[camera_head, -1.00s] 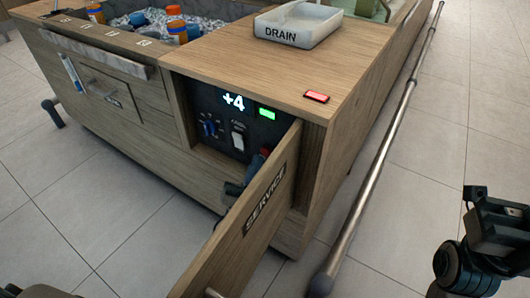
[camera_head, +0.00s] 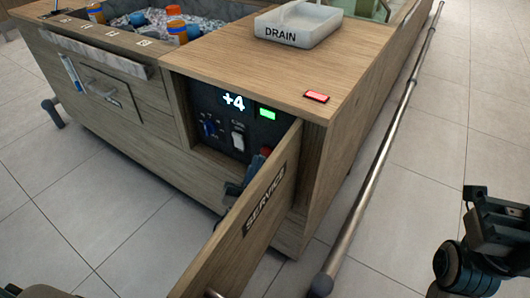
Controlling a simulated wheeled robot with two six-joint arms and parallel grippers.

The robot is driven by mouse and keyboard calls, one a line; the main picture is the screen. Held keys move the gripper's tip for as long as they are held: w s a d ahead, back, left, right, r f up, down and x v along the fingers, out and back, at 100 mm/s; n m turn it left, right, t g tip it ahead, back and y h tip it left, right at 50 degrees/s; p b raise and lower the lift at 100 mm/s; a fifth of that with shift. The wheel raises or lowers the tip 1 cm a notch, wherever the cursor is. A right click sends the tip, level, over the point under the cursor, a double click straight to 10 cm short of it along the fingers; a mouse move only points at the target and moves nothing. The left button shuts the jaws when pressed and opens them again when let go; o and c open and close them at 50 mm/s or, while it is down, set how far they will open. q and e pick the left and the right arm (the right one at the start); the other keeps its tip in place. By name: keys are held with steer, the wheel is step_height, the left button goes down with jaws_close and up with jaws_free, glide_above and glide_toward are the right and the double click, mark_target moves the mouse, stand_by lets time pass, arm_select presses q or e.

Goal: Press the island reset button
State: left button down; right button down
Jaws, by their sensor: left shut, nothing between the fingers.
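The service compartment (camera_head: 198,105) in the wooden island is open. My left gripper (camera_head: 255,166) is shut and empty at the compartment opening, close to the red part and partly hidden behind the door. I cannot tell if they touch.
The door marked SERVICE (camera_head: 250,215) stands open toward me, beside my left gripper. A drain tray (camera_head: 300,36) and a small red item (camera_head: 316,96) are on the countertop. A metal rail (camera_head: 385,150) runs along the right side.

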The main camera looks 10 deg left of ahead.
arm_select(q)
steer(key=shift+w, duration=0.1)
steer(key=shift+w+d, duration=0.15)
steer(key=shift+w, duration=0.15)
steer(key=shift+w+d, duration=0.15)
steer(key=shift+w, duration=0.25)
stand_by(0.9)
steer(key=shift+s, duration=0.15)
steer(key=shift+s+a+p, duration=0.3)
steer(key=shift+s+p, duration=0.2)
steer(key=shift+s, duration=0.15)
steer(key=shift+s+a+p, duration=0.3)
steer(key=shift+s, duration=0.5)
steer(key=shift+s+a+p, duration=0.25)
steer(key=shift+s, duration=0.5)
steer(key=shift+s+a+p, duration=0.3)
steer(key=shift+s, duration=0.5)
